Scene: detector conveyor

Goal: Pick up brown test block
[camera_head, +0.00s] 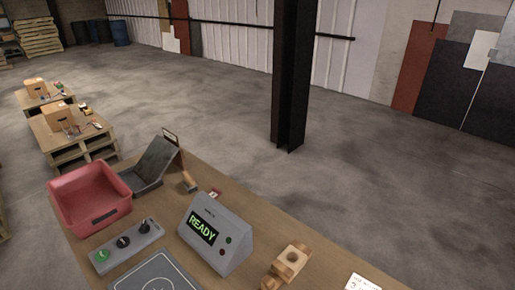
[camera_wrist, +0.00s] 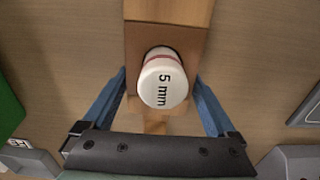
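In the wrist view, my gripper (camera_wrist: 160,78) has its two blue fingers spread apart. A white cylinder (camera_wrist: 163,85) marked "5 mm", with a red band, lies between them, with gaps visible on both sides. Behind it is a brown block (camera_wrist: 138,45) with a lighter wooden strip (camera_wrist: 168,10) above. Whether this brown block is the test block or a holder for the cylinder, I cannot tell. In the head view, a wooden piece with a round recess (camera_head: 297,250) sits at the table's front right. My gripper does not show in the head view.
On the table (camera_head: 245,204) are a red bin (camera_head: 62,203), a grey chute (camera_head: 153,160), a knob panel (camera_head: 126,246) and a console (camera_head: 232,236) reading "READY". A small brown piece (camera_head: 189,182) lies near the chute. A dark column (camera_head: 291,75) stands beyond.

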